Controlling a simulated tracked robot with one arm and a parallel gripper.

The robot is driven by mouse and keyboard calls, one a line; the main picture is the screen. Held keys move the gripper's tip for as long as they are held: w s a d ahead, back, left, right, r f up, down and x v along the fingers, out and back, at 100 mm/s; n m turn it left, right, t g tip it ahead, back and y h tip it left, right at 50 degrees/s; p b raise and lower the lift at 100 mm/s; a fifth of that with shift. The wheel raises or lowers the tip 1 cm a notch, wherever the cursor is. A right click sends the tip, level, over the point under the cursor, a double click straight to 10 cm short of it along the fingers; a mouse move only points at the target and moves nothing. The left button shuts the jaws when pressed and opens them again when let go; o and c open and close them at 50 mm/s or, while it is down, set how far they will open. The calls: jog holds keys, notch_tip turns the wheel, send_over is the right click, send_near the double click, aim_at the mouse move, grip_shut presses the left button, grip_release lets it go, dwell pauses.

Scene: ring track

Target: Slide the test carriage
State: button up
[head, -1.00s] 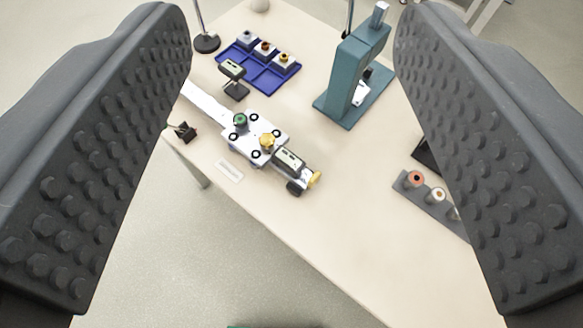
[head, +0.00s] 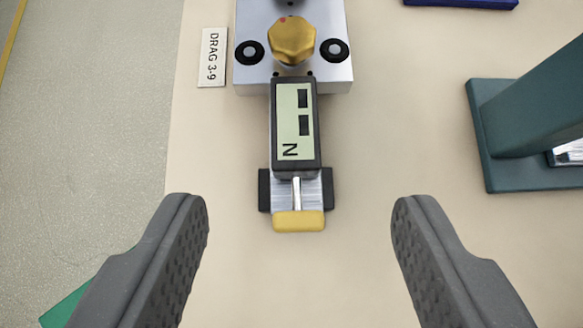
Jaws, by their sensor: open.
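The test carriage (head: 345,72) is a silver block at the top middle of the head view, cut off by the top edge. A gold knob (head: 291,41) sits on it between black round fittings. A dark force gauge (head: 295,125) with a pale display marked "N" extends from it toward me, ending in a metal rod and a yellow pad (head: 299,221). My gripper (head: 298,225) is open and empty, one finger to each side of the yellow pad and apart from it. The track beyond the carriage is out of view.
A label reading "DRAG 3-9" (head: 213,57) lies left of the carriage. A teal press stand (head: 520,125) stands at the right. A blue tray (head: 462,3) edge shows at the top. The table's left edge borders the floor; a green patch (head: 68,305) shows lower left.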

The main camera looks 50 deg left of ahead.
aim_at(294, 123)
jog(key=x, duration=0.5)
jog(key=f+b+x, duration=0.1)
jog(key=x, duration=0.4)
jog(key=s+d+x, duration=0.1)
jog(key=x, duration=0.4)
jog(key=shift+a+f, duration=0.1)
jog(key=shift+f, duration=0.15)
